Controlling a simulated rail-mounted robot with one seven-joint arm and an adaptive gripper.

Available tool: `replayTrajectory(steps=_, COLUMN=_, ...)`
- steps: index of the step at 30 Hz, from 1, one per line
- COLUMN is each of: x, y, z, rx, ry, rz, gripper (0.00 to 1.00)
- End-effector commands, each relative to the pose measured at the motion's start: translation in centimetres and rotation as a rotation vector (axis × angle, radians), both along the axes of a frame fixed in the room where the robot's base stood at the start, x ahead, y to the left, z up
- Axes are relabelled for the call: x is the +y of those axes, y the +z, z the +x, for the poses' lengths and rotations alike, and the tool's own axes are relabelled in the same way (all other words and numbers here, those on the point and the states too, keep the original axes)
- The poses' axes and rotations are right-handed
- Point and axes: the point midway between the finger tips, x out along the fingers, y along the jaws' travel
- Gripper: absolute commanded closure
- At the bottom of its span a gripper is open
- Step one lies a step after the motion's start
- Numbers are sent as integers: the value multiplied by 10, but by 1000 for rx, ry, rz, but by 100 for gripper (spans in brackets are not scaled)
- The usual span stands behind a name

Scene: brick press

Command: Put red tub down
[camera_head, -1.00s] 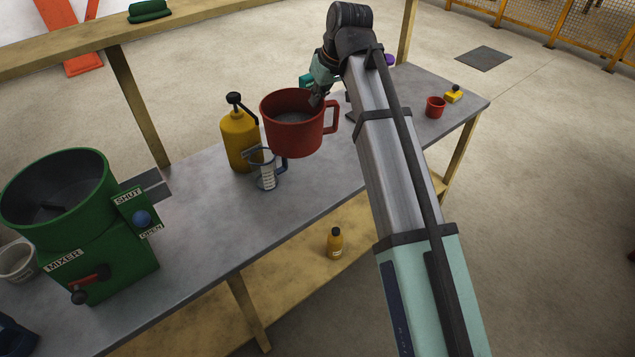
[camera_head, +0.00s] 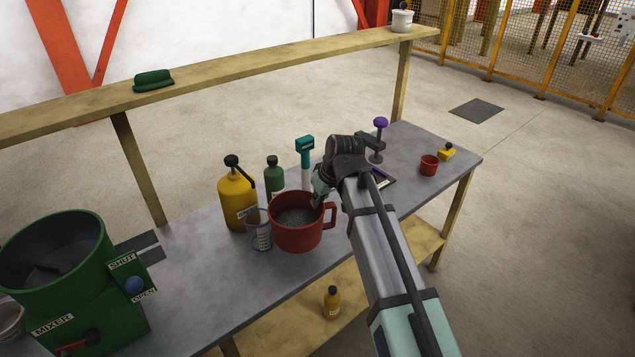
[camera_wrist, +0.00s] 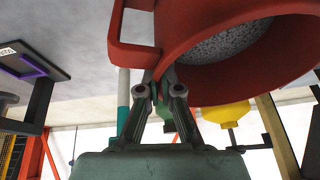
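The red tub (camera_head: 288,238) has a side handle and holds grey grainy material. It stands out at the front middle of the bench, right beside the clear measuring jug (camera_head: 260,240). My gripper (camera_head: 318,199) is at its rear right rim, close to the handle. In the wrist view the red tub (camera_wrist: 180,30) fills the top, and my gripper's (camera_wrist: 170,76) two fingers come together at its rim. The tub looks upright. Whether its base touches the bench (camera_head: 195,265) is hard to tell.
A yellow bottle (camera_head: 236,203), a green bottle (camera_head: 274,178) and a teal-topped tool (camera_head: 305,148) stand behind the tub. The green mixer (camera_head: 75,300) is at left. A small red cup (camera_head: 429,165) and a yellow item (camera_head: 446,151) sit at the right end. A purple-knobbed stand (camera_head: 380,125) is behind my arm.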

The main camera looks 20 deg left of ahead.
Motion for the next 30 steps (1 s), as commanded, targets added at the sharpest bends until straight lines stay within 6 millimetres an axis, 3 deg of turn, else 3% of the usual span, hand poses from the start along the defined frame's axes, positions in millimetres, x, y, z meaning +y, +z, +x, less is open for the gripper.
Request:
replayTrajectory(steps=5, x=0, y=-20, z=0, rx=0, ry=-1, rz=2, gripper=100)
replayTrajectory(steps=14, x=1, y=-33, z=0, rx=-1, ry=-1, rz=3, gripper=100)
replayTrajectory(steps=24, x=0, y=-64, z=0, rx=0, ry=-2, rz=3, gripper=100)
replayTrajectory(steps=30, x=1, y=-67, z=0, rx=-1, ry=-1, rz=3, gripper=100)
